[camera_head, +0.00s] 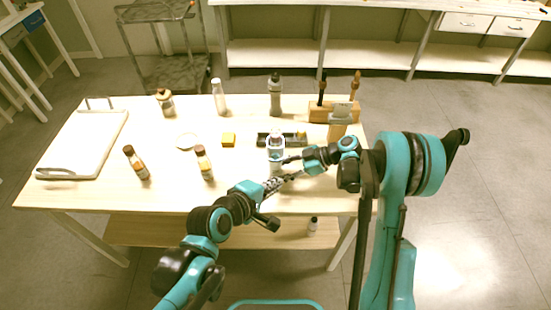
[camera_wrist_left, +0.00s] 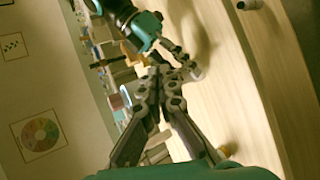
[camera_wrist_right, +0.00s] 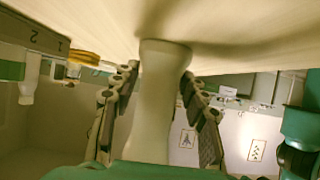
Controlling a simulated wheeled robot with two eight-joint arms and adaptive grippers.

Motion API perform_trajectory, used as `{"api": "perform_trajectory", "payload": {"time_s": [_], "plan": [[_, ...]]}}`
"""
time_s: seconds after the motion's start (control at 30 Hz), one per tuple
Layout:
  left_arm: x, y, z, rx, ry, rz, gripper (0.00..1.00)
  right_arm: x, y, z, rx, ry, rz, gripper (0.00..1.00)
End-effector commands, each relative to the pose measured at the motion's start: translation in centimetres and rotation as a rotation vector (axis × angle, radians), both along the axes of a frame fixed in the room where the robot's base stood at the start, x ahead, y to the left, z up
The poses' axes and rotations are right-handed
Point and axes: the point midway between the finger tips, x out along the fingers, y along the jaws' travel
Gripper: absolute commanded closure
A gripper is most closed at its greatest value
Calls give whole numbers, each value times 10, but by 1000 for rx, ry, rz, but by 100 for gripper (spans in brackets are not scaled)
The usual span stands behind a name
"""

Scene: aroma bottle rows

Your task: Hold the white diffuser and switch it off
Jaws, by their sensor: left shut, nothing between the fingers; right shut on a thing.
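The white diffuser (camera_head: 276,144) stands upright near the front right of the table. My right gripper (camera_head: 284,160) is shut on it from the right. In the right wrist view its pale body (camera_wrist_right: 158,100) fills the space between the two fingers (camera_wrist_right: 160,85). My left gripper (camera_head: 298,174) is shut and empty, close in front of the diffuser. In the left wrist view the left fingertips (camera_wrist_left: 165,73) are together, beside the diffuser's white part (camera_wrist_left: 194,71). I cannot tell whether they touch it. The switch is not discernible.
A dark tray (camera_head: 262,138) lies just behind the diffuser. A wooden tool block (camera_head: 318,113) stands behind right. A yellow block (camera_head: 228,140), a round white dish (camera_head: 187,141) and several bottles (camera_head: 203,164) stand left and behind. A white tray (camera_head: 80,150) lies far left. The front-left table is clear.

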Motion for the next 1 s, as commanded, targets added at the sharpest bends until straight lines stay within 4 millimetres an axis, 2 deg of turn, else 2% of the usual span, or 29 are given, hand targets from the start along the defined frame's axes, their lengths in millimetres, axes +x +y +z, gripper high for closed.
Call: {"api": "perform_trajectory", "payload": {"time_s": [0.3, 0.5, 1.0], "plan": [[48, 1, 0, 3, 0, 1, 100, 0, 0, -1, -2, 0, 0, 72], [67, 1, 0, 4, -1, 0, 100, 0, 0, -1, -2, 0, 0, 72], [74, 1, 0, 4, -1, -1, 100, 0, 0, -1, -2, 0, 0, 72]]}}
